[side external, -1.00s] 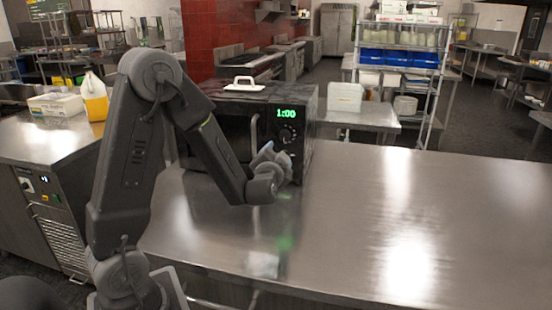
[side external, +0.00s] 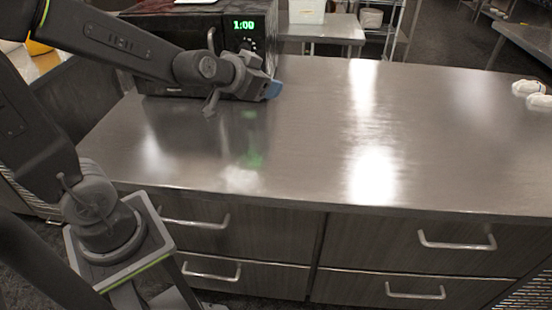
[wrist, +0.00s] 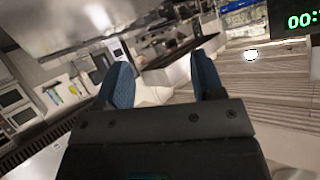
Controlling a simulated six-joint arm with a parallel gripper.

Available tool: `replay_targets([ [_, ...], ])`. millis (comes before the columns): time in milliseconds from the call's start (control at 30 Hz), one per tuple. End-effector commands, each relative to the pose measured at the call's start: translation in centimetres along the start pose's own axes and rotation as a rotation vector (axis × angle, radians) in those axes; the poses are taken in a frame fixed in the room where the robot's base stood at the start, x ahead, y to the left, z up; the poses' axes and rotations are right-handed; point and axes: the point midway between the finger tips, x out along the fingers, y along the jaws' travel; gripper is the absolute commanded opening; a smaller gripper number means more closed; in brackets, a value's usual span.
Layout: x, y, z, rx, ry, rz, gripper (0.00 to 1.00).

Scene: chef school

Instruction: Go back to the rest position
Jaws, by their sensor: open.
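My gripper (side external: 243,97) is open and empty. It hangs above the steel counter (side external: 310,130), in front of the lower right part of a black microwave (side external: 190,26). In the side view one blue-tipped finger points right and the other points down. In the wrist view my gripper (wrist: 163,72) shows two blue fingers spread apart, with nothing between them. The microwave's green display reads 1:00 in the side view, and part of it shows at the top right of the wrist view (wrist: 300,19).
Several small white rounded objects (side external: 527,88) lie at the counter's right edge. The middle of the counter is clear. Drawers with metal handles (side external: 457,244) are in its front. A white container (side external: 307,11) stands on a table behind.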

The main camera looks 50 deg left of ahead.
Motion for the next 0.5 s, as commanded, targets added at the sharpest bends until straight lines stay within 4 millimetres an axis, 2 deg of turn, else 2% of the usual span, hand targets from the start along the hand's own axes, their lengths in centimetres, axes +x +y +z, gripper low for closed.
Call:
replay_targets([
  [33, -1.8, 1.1, 0.0, -0.014, -0.031, 0.058, 0.62],
  [100, -4.0, 2.5, 0.6, -0.031, -0.098, 0.129, 0.62],
  [200, -7.4, 3.9, 2.1, -0.049, -0.211, 0.199, 0.62],
  [400, -13.5, 4.7, 5.6, -0.072, -0.428, 0.232, 0.62],
  [500, -15.5, 4.5, 7.0, -0.083, -0.502, 0.219, 0.62],
])
